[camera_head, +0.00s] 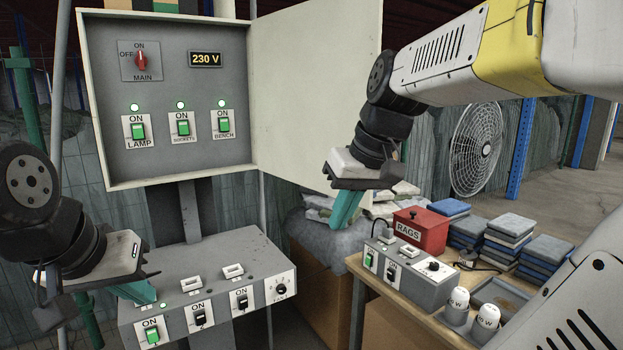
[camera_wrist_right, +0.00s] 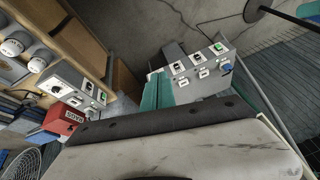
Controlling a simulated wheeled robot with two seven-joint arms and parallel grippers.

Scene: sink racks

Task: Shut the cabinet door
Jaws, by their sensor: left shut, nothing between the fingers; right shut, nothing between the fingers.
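The grey cabinet (camera_head: 115,75) stands open at the upper left, showing a panel with a red main switch and green-lit switches. Its pale door (camera_head: 310,80) is hinged on the cabinet's right side and swung wide out to the right. My right gripper (camera_head: 345,210) is shut and empty, pointing down at the door's lower outer corner. Its wrist overlaps that corner; whether they touch I cannot tell. Its teal fingers (camera_wrist_right: 157,92) also show in the right wrist view. My left gripper (camera_head: 143,292) is shut and empty over the left end of the lower switch box.
The lower switch box (camera_head: 215,260) stands below the cabinet. At right, a wooden bench (camera_head: 385,285) holds a small switch box (camera_head: 415,275), a red rags box (camera_head: 420,230), bulbs and stacks of blue cloths (camera_head: 510,230). Grey sacks (camera_head: 325,235) lie below the door. A fan (camera_head: 475,150) stands behind.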

